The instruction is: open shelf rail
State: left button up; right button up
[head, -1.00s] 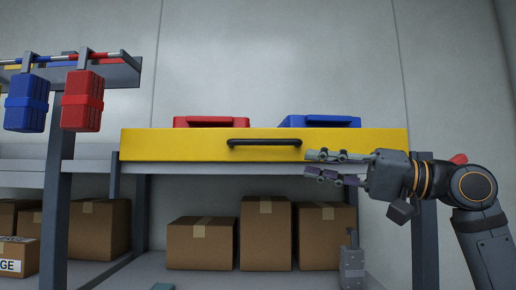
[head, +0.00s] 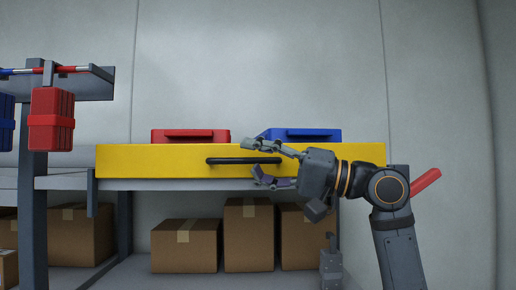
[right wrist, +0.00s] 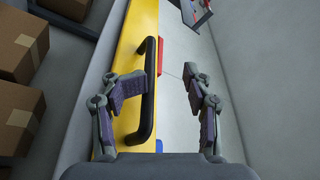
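The yellow shelf rail (head: 150,160) spans the upper shelf front in the head view. Its black bar handle (head: 228,161) shows at its middle. My right gripper (head: 253,162) is open at the right half of the handle, one finger above it and one below in the picture. In the right wrist view, the handle (right wrist: 147,110) lies between the open fingers (right wrist: 178,92), close beside the left finger and partly overlapped by it; contact is unclear. The yellow rail (right wrist: 122,45) runs along behind it. My left gripper is not in view.
A red case (head: 190,136) and a blue case (head: 300,134) sit behind the rail. Cardboard boxes (head: 185,248) stand on the lower shelf. A red case (head: 52,120) hangs from a rack at left. A small grey object (head: 331,268) shows below my arm.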

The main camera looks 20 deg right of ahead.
aim_at(258, 162)
jog(key=shift+w+a+r, duration=0.15)
jog(key=shift+w+a, duration=0.2)
jog(key=shift+w, duration=0.25)
jog(key=shift+w+a+r, duration=0.15)
jog(key=shift+w+a, duration=0.2)
jog(key=shift+w, duration=0.2)
jog(key=shift+o, duration=0.6)
jog(key=shift+w+d+f, duration=0.25)
jog(key=shift+w+d, duration=0.05)
jog(key=shift+w, duration=0.4)
jog(key=shift+s+d, duration=0.1)
jog(key=shift+d, duration=0.25)
jog(key=shift+c, duration=1.2)
jog(key=shift+s+d, duration=0.2)
jog(key=shift+s, duration=0.1)
grip_shut()
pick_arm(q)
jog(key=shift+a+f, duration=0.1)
pick_arm(e)
jog(key=shift+f, duration=0.1)
